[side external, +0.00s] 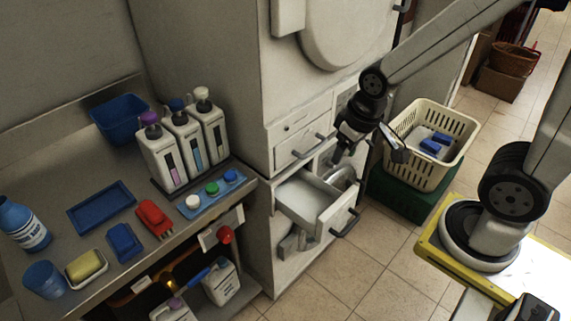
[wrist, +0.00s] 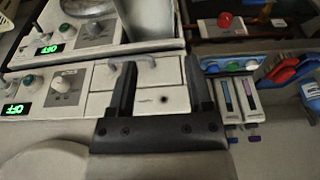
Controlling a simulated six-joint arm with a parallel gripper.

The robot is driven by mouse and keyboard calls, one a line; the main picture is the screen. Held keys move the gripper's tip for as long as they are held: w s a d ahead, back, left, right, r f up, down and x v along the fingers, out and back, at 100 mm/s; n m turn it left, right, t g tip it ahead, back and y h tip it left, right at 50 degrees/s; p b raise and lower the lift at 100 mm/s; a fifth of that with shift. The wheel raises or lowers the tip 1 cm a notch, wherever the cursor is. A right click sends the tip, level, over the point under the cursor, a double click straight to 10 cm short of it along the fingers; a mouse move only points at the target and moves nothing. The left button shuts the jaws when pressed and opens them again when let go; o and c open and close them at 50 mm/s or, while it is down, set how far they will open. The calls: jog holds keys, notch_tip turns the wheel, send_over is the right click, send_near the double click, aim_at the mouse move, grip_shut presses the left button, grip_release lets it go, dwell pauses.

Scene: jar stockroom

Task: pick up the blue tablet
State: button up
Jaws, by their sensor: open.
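The blue tablet (side external: 230,176) is a small round puck at the right end of a narrow blue holder (side external: 203,202) near the counter's right edge. A green tablet (side external: 212,188) and a white tablet (side external: 193,202) sit beside it in a row. In the wrist view the blue tablet (wrist: 212,68) is small, right of the fingers. My gripper (side external: 340,156) is in front of the white cabinet, above the open drawer, well to the right of the tablet. In the wrist view my gripper (wrist: 160,68) has its fingers apart with nothing held between them.
Several white bottles (side external: 181,143) stand just behind the holder. A red brush (side external: 154,218), a blue tray (side external: 101,207) and a yellow sponge (side external: 84,265) lie left. An open drawer (side external: 318,203) juts out below my gripper. A cream basket (side external: 440,119) stands right.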

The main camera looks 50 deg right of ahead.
jog(key=w+a+r+n+t+y, duration=0.25)
jog(key=w+a+t, duration=0.8)
jog(key=w, duration=0.55)
send_near(232, 175)
jog(key=w, duration=0.2)
jog(key=shift+a+f+g, duration=0.15)
jog(key=shift+f+g, duration=0.1)
jog(key=shift+f, duration=0.05)
jog(key=shift+x, duration=1.2)
jog(key=shift+w, duration=0.15)
jog(key=shift+x, duration=2.5)
